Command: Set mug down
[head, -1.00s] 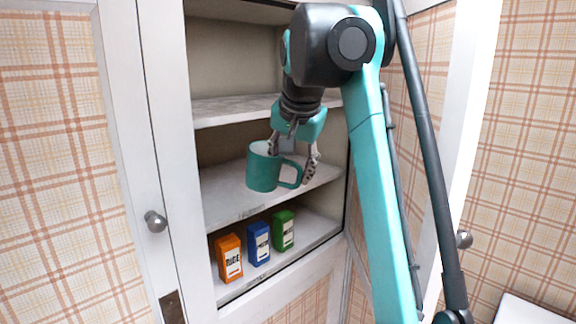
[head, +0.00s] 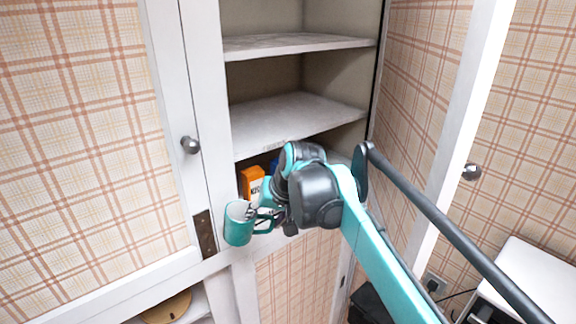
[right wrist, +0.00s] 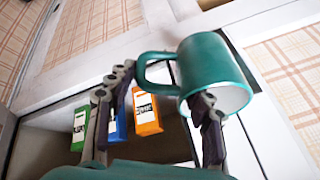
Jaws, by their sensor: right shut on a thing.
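The teal mug (head: 236,228), white inside, is held in front of the cabinet's left post, a little below the orange box. My right gripper (head: 260,211) is shut on it. In the right wrist view the mug (right wrist: 213,62) is tilted, with its handle toward the left finger. One finger of the right gripper (right wrist: 165,100) overlaps the mug's rim; the exact contact is not clear. The mug looks clear of any shelf. My left gripper is not in view.
The lower shelf holds an orange box (head: 252,182), a blue box (right wrist: 118,124) and a green box (right wrist: 80,126). The middle shelf (head: 290,120) and upper shelf (head: 290,44) look empty. A knobbed door (head: 190,145) stands at the left.

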